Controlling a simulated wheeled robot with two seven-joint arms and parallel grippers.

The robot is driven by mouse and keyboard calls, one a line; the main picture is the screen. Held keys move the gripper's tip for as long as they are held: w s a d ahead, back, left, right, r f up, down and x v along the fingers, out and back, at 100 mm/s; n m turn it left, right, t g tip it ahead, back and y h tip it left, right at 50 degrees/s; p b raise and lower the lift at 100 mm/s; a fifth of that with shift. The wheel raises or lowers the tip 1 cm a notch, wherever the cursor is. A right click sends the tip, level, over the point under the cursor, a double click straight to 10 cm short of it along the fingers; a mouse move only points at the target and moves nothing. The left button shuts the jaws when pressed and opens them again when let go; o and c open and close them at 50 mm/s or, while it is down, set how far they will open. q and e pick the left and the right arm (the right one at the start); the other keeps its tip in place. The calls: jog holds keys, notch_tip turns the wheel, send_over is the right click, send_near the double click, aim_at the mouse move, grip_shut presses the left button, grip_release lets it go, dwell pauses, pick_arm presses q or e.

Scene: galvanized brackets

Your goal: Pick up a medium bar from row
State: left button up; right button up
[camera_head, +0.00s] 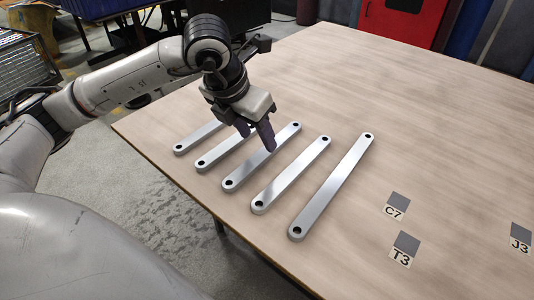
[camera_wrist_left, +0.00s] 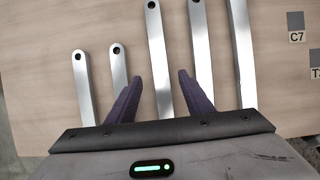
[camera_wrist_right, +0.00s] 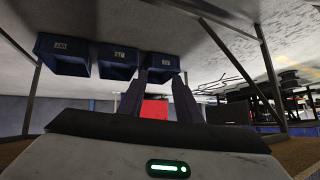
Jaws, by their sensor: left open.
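Several flat silver bars with a dark hole at each end lie in a row on the wooden table, graded from short to long. The medium bar (camera_head: 245,174) is the third from the left in the head view. My left gripper (camera_head: 258,141) is open and points down over this bar, hiding part of it. In the left wrist view the medium bar (camera_wrist_left: 158,60) passes between the two spread fingers (camera_wrist_left: 160,76); I cannot tell the height gap. My right gripper (camera_wrist_right: 159,76) is open and empty, away from the bars.
The longest bar (camera_head: 333,184) and the fourth bar (camera_head: 292,173) lie to the right, the shorter ones (camera_head: 196,138) to the left. Labelled squares C7 (camera_head: 398,202) and T3 (camera_head: 405,243) mark the table (camera_head: 400,110). Blue bins (camera_wrist_right: 115,62) show in the right wrist view.

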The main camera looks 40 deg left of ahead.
aim_at(264, 153)
pick_arm(q)
jog(key=b+x, duration=0.1)
jog(key=x, duration=0.4)
jog(key=shift+w+f, duration=0.3)
jog(key=shift+r, duration=0.1)
grip_shut()
